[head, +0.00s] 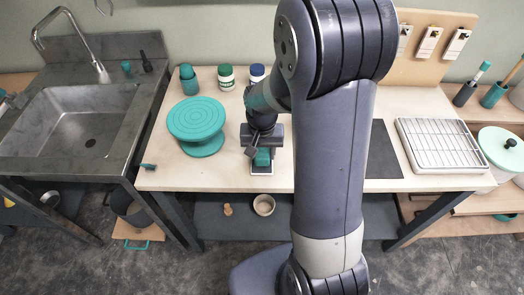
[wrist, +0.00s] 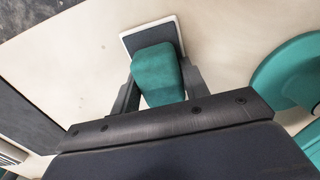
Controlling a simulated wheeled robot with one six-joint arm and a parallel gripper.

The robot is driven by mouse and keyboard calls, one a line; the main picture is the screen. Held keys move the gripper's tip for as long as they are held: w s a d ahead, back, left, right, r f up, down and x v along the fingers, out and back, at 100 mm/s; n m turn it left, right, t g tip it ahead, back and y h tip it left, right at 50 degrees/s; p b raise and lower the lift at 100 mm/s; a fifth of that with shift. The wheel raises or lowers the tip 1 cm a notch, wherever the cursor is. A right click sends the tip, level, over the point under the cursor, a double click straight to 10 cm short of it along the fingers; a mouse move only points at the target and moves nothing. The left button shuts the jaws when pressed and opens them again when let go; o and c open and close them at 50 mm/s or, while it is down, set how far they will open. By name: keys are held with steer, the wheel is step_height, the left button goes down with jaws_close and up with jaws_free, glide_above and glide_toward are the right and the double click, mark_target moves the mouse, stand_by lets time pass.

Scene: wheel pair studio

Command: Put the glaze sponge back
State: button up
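The glaze sponge, a green block, shows in the wrist view (wrist: 160,76) between the two fingers of my gripper (wrist: 158,72). The fingers lie against its two sides with no clear gap. In the head view the green sponge (head: 262,157) shows just under my gripper (head: 262,146). A small dark pad with a white rim (wrist: 126,42) is right at the sponge's far end. It also shows on the table in the head view (head: 262,171). I cannot tell whether the sponge rests on the pad or hangs just above it.
A green turntable (head: 197,119) stands left of my gripper. A green bottle (head: 188,79) and jars (head: 226,77) stand behind. A dark mat (head: 383,150) and a wire rack tray (head: 440,146) are to the right. A sink (head: 65,125) is at far left.

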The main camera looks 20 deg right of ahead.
mark_target(262, 152)
steer(key=o, duration=0.4)
steer(key=shift+c, duration=0.2)
step_height(262, 152, up, 12)
steer(key=p, duration=0.1)
steer(key=shift+s+r, duration=0.2)
